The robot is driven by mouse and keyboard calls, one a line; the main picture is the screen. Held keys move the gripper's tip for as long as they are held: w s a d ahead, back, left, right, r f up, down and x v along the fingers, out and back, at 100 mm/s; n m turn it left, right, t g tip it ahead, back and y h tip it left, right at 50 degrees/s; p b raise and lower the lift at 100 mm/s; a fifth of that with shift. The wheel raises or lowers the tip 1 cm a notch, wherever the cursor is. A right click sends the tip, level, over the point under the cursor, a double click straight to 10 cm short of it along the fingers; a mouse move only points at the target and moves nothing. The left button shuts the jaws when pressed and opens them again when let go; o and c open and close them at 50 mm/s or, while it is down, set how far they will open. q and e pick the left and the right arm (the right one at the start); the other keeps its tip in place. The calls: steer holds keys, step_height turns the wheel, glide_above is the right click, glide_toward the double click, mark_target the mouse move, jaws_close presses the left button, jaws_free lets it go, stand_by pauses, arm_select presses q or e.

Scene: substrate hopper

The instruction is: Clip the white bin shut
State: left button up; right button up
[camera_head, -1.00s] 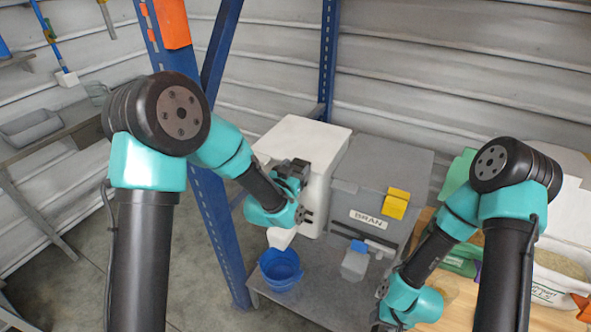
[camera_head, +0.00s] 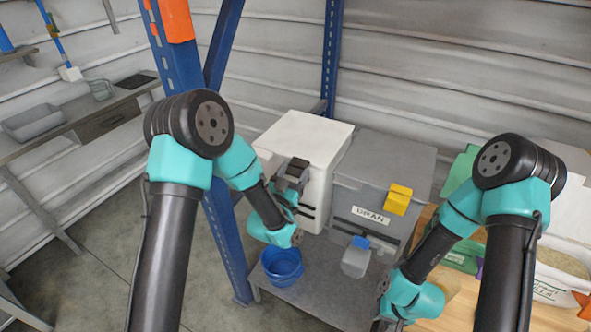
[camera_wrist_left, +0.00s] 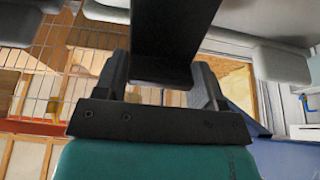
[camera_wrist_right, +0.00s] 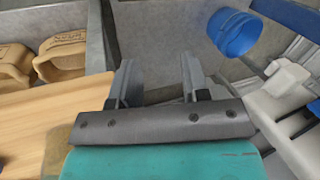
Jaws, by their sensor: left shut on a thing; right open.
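The white bin (camera_head: 308,137) stands at the back centre, with its lid down. My left gripper (camera_head: 288,184) is at the upper front of this bin. It is shut on a dark clip (camera_head: 297,165), which also shows between its fingers in the left wrist view (camera_wrist_left: 166,45). I cannot tell whether the clip touches the lid edge. My right gripper (camera_wrist_right: 157,78) is open and empty, low at the right in the head view, apart from the white bin.
A grey BRAN bin (camera_head: 377,165) with a yellow clip (camera_head: 397,199) stands close to the right of the white bin. A blue bucket (camera_head: 282,266) sits on the shelf below. A blue post (camera_head: 217,220) stands left. A wooden table (camera_head: 455,293) is at right.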

arm_select(q)
steer(key=shift+s+a+f+t+h, duration=0.1)
steer(key=shift+s+f+t+h, duration=0.2)
steer(key=shift+t, duration=0.5)
arm_select(e)
steer(key=shift+c, duration=0.4)
